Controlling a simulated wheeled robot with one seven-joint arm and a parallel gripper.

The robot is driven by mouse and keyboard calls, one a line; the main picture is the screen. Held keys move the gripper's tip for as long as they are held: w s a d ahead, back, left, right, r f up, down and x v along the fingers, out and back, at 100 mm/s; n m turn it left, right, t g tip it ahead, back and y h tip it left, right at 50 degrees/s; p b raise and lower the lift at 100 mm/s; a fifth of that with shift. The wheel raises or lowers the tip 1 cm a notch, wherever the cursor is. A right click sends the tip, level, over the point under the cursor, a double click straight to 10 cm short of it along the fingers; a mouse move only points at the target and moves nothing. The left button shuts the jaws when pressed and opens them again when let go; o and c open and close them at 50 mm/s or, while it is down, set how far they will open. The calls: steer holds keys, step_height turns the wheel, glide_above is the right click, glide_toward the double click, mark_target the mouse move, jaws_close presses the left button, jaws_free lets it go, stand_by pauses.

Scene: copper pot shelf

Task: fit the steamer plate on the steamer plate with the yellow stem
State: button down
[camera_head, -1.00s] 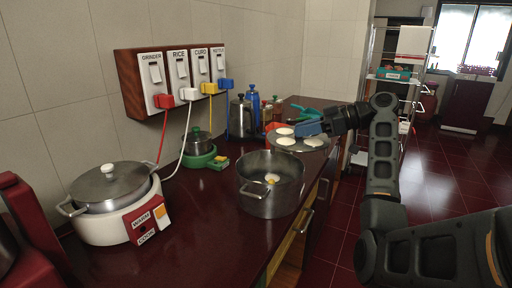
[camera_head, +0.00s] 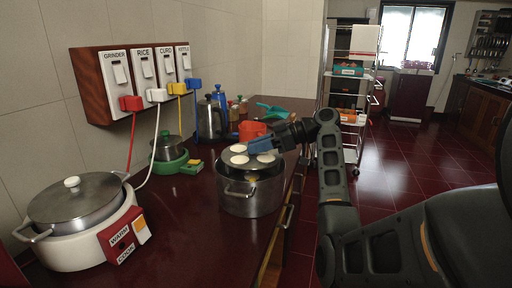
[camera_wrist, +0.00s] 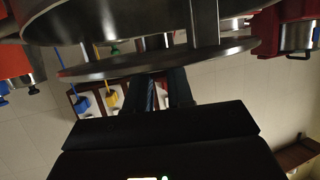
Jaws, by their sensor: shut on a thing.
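The steamer plate (camera_head: 238,159) is a flat metal disc with several white round cakes on it. My gripper (camera_head: 272,147) is shut on its edge at the right in the head view. The plate is over the mouth of the steel pot (camera_head: 250,201), roughly level. A dark gap shows below its front edge, so I cannot tell whether it touches anything inside. In the wrist view a metal disc edge (camera_wrist: 160,64) crosses just above my fingers (camera_wrist: 163,92).
A white cooker (camera_head: 82,226) with a lid stands at the front left. A small pot on a green base (camera_head: 170,165), a steel flask (camera_head: 210,120) and a red container (camera_head: 251,130) stand behind. The counter's right edge runs beside the pot.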

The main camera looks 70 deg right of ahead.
mark_target(258, 155)
stand_by(0.3)
steer(key=shift+s+f+h, duration=0.1)
steer(key=shift+h, duration=0.2)
steer(key=shift+f+b, duration=1.65)
steer(key=shift+f, duration=0.3)
steer(key=shift+f+b, duration=0.6)
steer(key=shift+b, duration=0.15)
stand_by(0.5)
steer(key=shift+f, duration=0.1)
